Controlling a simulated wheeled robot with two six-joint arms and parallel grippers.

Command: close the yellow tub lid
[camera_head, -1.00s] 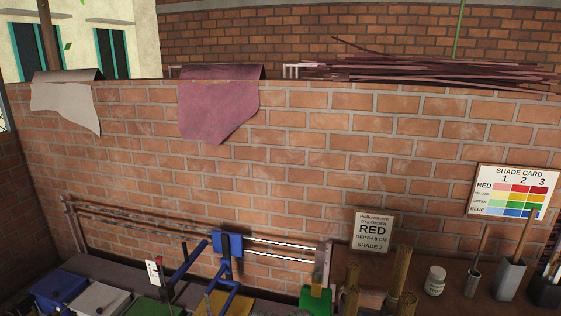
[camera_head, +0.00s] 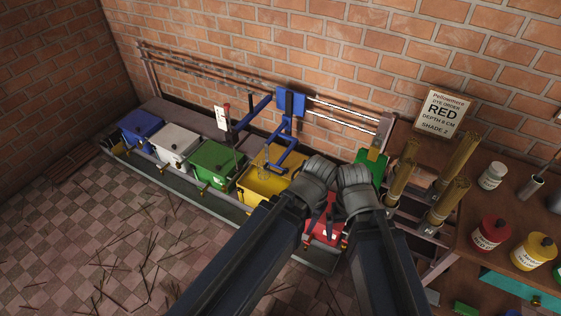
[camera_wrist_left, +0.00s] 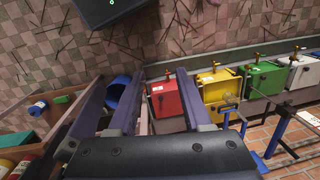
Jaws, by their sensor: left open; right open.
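The yellow tub (camera_head: 262,188) stands in a row on the bench, between the green tub (camera_head: 216,165) and the red tub (camera_head: 325,232). A blue frame (camera_head: 285,150) stands over its back edge. I cannot make out its lid's angle; the tub also shows in the left wrist view (camera_wrist_left: 216,88). My left gripper (camera_wrist_left: 160,76) is open and empty, with its fingers beside the red tub in that view. In the head view my left wrist is just right of the yellow tub. My right gripper (camera_head: 352,180) is close beside it; its fingers are largely hidden.
A white tub (camera_head: 175,145) and blue tub (camera_head: 140,128) continue the row to the left. Brass-coloured cylinders (camera_head: 445,200), a red jar (camera_head: 490,234) and a yellow jar (camera_head: 534,251) stand to the right. A brick wall is behind. The tiled floor is strewn with sticks.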

